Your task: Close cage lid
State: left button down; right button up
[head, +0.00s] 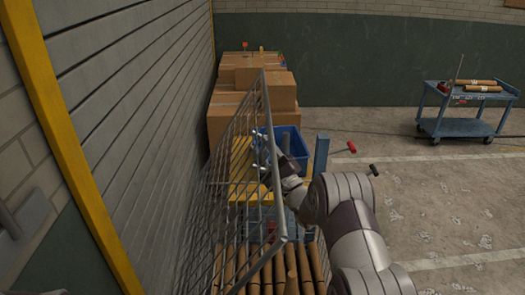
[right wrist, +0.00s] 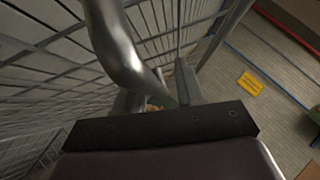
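The cage lid is a tall grey wire-mesh panel (head: 238,172) that stands raised and tilted in the middle of the head view. Below it, the wire cage holds several brown rolls (head: 285,268). My right gripper (head: 260,151) reaches in from the right at the lid's mesh. Its two pale fingertips look apart; contact with the lid is unclear. In the right wrist view, my right gripper (right wrist: 160,98) shows behind its dark palm bar, and a bent metal tube (right wrist: 115,45) crosses close in front. Mesh fills the left of that view. My left gripper is not in view.
A slatted grey wall (head: 135,90) runs close along the left. Cardboard boxes (head: 282,90) and a blue bin (head: 293,142) stand beyond the cage. A blue cart (head: 465,126) stands at the far right. The floor to the right is mostly clear.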

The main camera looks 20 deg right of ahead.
jog(key=shift+s+f, duration=0.15)
jog(key=shift+f, duration=0.05)
jog(key=b+v, duration=0.4)
jog(key=v, duration=0.8)
jog(key=shift+d, duration=0.15)
jog(key=shift+s, duration=0.2)
jog(key=a+f+b+v, duration=0.1)
jog(key=b+v, duration=0.5)
jog(key=v, duration=0.8)
jog(key=shift+f, duration=0.3)
